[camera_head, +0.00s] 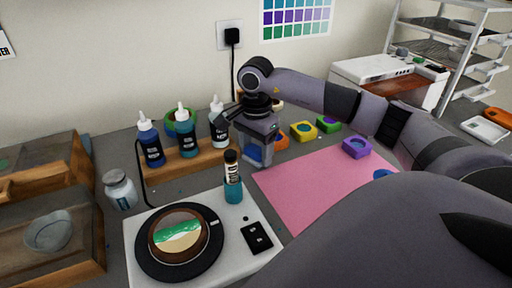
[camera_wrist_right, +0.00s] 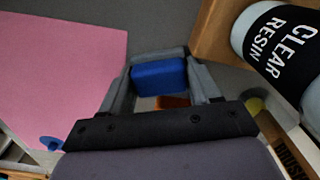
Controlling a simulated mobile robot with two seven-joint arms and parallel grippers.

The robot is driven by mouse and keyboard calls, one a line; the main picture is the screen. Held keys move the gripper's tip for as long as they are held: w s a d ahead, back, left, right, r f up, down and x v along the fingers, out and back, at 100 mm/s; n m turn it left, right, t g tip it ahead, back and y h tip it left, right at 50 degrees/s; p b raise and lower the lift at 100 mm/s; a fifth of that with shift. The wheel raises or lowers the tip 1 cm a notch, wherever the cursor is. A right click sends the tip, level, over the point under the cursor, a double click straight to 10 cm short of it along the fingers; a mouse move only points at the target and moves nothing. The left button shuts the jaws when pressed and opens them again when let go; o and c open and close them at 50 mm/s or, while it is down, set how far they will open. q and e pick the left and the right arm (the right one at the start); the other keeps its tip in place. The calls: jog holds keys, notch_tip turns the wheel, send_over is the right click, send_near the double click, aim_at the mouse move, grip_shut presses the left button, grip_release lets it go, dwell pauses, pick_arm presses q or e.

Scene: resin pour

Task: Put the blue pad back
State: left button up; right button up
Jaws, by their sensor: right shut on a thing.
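The blue pad (camera_wrist_right: 160,76) is between the two fingers of my right gripper (camera_wrist_right: 160,72), which is shut on it. In the head view the pad (camera_head: 254,153) shows as a blue patch in the right gripper (camera_head: 256,157), low over the grey table between the bottle rack and the pink mat (camera_head: 312,187). I cannot tell whether the pad touches the table. Orange (camera_head: 281,142), yellow (camera_head: 302,131) and green (camera_head: 328,124) pads stand in a row to its right. A purple pad (camera_head: 356,147) sits by the mat's right edge. My left gripper is not in view.
Labelled bottles (camera_head: 184,140) stand in a wooden rack (camera_head: 190,165) left of the gripper. A small teal bottle (camera_head: 233,185) stands on the white turntable device (camera_head: 140,240) in front. A blue object (camera_head: 382,174) at the mat's right is partly hidden by my arm. The mat's middle is clear.

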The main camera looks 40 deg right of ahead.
aim_at(256, 149)
jog(key=shift+f, duration=0.15)
jog(key=o, duration=0.7)
jog(key=shift+o, duration=0.2)
notch_tip(256, 149, up, 12)
jog(key=shift+r, duration=0.2)
jog(key=shift+s+f, duration=0.1)
